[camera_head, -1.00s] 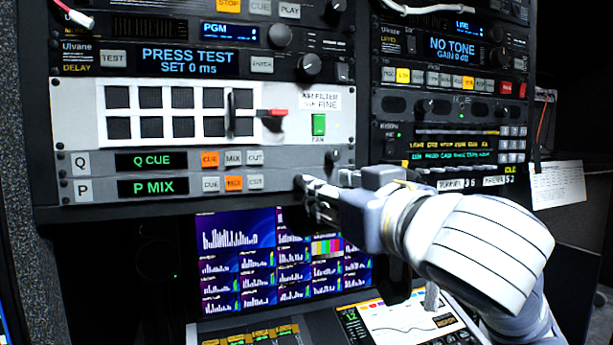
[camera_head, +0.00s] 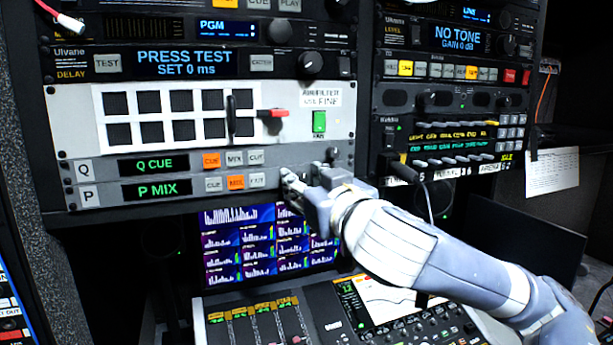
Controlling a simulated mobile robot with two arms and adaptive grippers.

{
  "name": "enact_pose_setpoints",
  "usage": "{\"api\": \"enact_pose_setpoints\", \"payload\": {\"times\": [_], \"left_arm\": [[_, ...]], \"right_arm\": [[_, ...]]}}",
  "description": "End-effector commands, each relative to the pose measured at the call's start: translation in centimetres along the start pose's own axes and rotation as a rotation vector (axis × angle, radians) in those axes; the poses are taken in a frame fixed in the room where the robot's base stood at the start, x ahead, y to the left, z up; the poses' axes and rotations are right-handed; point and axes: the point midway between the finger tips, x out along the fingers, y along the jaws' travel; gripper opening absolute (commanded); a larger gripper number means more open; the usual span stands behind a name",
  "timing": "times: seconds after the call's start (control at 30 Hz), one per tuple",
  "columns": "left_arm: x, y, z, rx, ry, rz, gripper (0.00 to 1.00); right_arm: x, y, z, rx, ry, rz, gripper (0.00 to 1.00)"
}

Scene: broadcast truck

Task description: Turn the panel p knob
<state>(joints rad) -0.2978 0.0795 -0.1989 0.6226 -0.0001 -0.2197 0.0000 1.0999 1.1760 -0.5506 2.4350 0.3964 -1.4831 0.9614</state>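Panel P (camera_head: 86,195) is the lower light-grey strip of the rack, with a green "P MIX" display (camera_head: 156,190) and CUE, MIX and CUT buttons; MIX is lit orange (camera_head: 235,182). My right gripper (camera_head: 291,181) is at the right part of this strip, its fingertips just right of the CUT button (camera_head: 257,181). The panel P knob is not distinguishable; the gripper covers that part. I cannot tell whether the fingers touch or grip anything. My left gripper is out of view.
Panel Q (camera_head: 84,172) lies directly above, with a "Q CUE" display and a small knob (camera_head: 333,154) close above my gripper. A filter plate with a green FAN switch (camera_head: 319,121) is higher. Monitors (camera_head: 240,245) and a mixing console (camera_head: 270,315) sit below.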

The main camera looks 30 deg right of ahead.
Motion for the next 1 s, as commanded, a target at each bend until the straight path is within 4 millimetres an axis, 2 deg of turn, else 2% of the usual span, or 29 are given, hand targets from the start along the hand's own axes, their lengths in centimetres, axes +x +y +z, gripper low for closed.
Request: {"api": "enact_pose_setpoints", "payload": {"times": [0.23,0.4,1.0], "left_arm": [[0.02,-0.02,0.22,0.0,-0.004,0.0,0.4],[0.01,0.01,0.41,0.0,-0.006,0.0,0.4],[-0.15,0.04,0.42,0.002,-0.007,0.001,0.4]], "right_arm": [[0.06,0.0,0.02,0.0,0.0,0.0,0.35],[0.04,0.0,0.0,0.0,0.0,0.0,0.0],[0.08,0.06,-0.01,-0.095,-0.002,0.002,0.0]]}}
